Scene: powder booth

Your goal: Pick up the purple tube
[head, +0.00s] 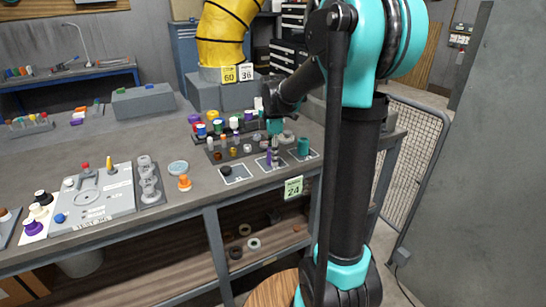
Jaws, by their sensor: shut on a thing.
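The purple tube (269,158) is small and upright at the front edge of the workbench, over a dark, light-bordered square. My gripper (274,153) reaches down to it from above, with its fingers at the tube. The gripper is shut on the tube, and the fingers hide part of it. I cannot tell whether the tube's bottom touches the square.
A teal cylinder (303,147) stands close on the right, and a black piece (226,171) lies on the left square. A rack of colored plugs (225,135) is just behind. An orange piece (184,182) and a grey fixture board (97,195) are further left.

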